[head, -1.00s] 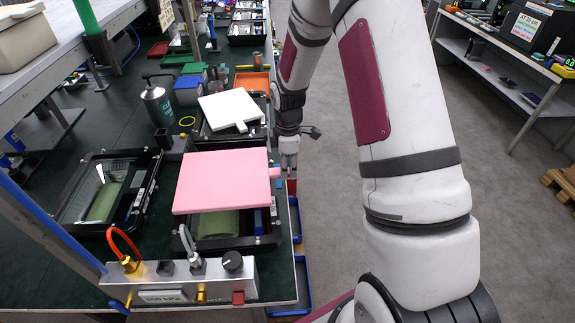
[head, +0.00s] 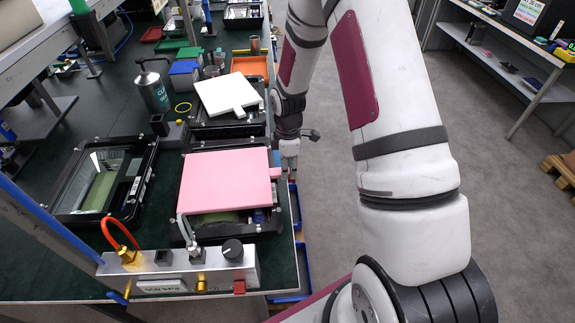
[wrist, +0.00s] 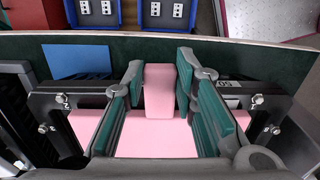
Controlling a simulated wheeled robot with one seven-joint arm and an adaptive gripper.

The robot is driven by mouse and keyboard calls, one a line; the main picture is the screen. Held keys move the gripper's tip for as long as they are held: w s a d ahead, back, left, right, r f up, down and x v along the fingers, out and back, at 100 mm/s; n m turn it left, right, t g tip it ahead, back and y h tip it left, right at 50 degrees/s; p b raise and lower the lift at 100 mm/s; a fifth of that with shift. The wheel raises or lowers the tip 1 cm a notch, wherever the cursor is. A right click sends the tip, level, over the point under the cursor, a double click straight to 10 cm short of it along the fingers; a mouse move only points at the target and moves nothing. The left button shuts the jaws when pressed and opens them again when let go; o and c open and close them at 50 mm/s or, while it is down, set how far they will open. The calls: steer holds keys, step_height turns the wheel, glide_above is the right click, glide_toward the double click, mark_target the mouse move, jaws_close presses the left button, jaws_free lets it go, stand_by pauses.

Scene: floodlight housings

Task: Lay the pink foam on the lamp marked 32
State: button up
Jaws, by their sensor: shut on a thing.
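The pink foam (head: 230,180) is a flat slab with a tab on its right side. It lies over the black-framed lamp (head: 262,228) at the front right and covers most of it; a strip of the lamp's near side shows. I cannot tell whether it rests fully on the frame. My gripper (head: 287,165) is shut on the foam's tab at the bench's right edge. In the wrist view, the teal pads of my gripper (wrist: 160,98) flank the pink tab (wrist: 159,92). A small label (wrist: 224,84) on the lamp frame is too unclear to read surely.
An uncovered lamp (head: 92,182) lies at the left. A white slab (head: 228,95) lies on another lamp behind. A metal box (head: 180,272) with a knob and hoses stands in front. A grey bottle (head: 153,92) and blue box (head: 185,80) stand behind.

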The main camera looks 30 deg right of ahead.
steer(key=o, duration=1.1)
steer(key=s+a+r+m+t, duration=0.1)
steer(key=s+r+m, duration=0.1)
steer(key=r, duration=0.9)
steer(key=s+a+r+m, duration=0.1)
steer(key=s+r, duration=0.1)
steer(key=r, duration=1)
steer(key=s+a+r+m+t, duration=0.2)
steer(key=s+a+r+m, duration=0.1)
steer(key=s+r+m, duration=0.2)
steer(key=s+a+r+m+t, duration=0.2)
steer(key=s+r+m, duration=0.4)
steer(key=s, duration=0.8)
step_height(320, 180, up, 3)
steer(key=shift+s+a+f, duration=0.15)
steer(key=shift+s+a, duration=0.1)
steer(key=shift+a, duration=0.6)
